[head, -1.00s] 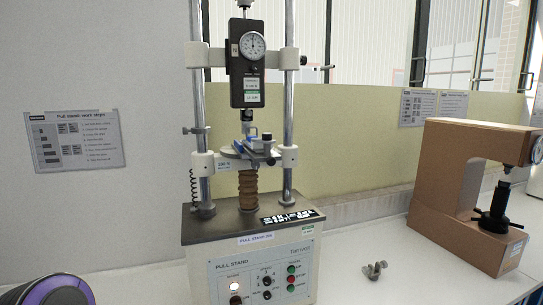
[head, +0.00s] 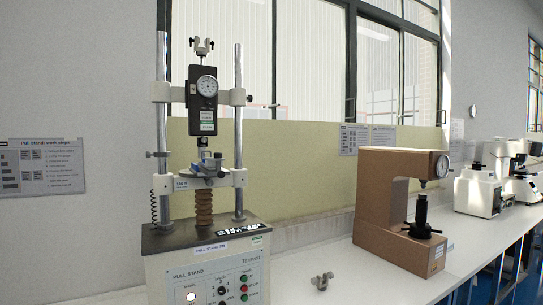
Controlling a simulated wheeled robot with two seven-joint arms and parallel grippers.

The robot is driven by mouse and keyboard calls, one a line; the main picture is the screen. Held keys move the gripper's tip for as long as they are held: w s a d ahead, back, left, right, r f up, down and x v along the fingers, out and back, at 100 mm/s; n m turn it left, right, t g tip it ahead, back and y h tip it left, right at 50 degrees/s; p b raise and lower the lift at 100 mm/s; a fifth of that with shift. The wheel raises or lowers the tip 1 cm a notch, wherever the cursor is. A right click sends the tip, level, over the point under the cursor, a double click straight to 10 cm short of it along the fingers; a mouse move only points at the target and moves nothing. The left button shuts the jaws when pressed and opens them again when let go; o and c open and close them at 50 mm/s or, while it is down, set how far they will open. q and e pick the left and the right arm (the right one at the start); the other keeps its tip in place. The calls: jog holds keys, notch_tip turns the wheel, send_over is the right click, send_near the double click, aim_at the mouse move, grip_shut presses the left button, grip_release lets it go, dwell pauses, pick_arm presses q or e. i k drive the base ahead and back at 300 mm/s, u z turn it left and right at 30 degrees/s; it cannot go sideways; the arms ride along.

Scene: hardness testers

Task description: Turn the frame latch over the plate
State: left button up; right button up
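The pull stand (head: 206,262) stands on the bench left of centre, with two steel columns and a dark gauge body with a round dial (head: 207,86). Below the gauge is the plate (head: 207,173) on the lower crosshead, with a small blue part on it. The frame latch cannot be told apart clearly at this size. A small metal wing-shaped piece (head: 321,281) lies on the white bench right of the stand. Neither of my grippers is in view.
A brown hardness tester (head: 385,205) with a black spindle stands right of the stand. White testers (head: 478,190) stand farther right. The bench (head: 365,288) is clear around the wing-shaped piece. Printed sheets hang on the walls.

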aim_at(218, 157)
jog(key=z, duration=1.35)
jog(key=i, duration=1.5)
jog(key=u, duration=1.85)
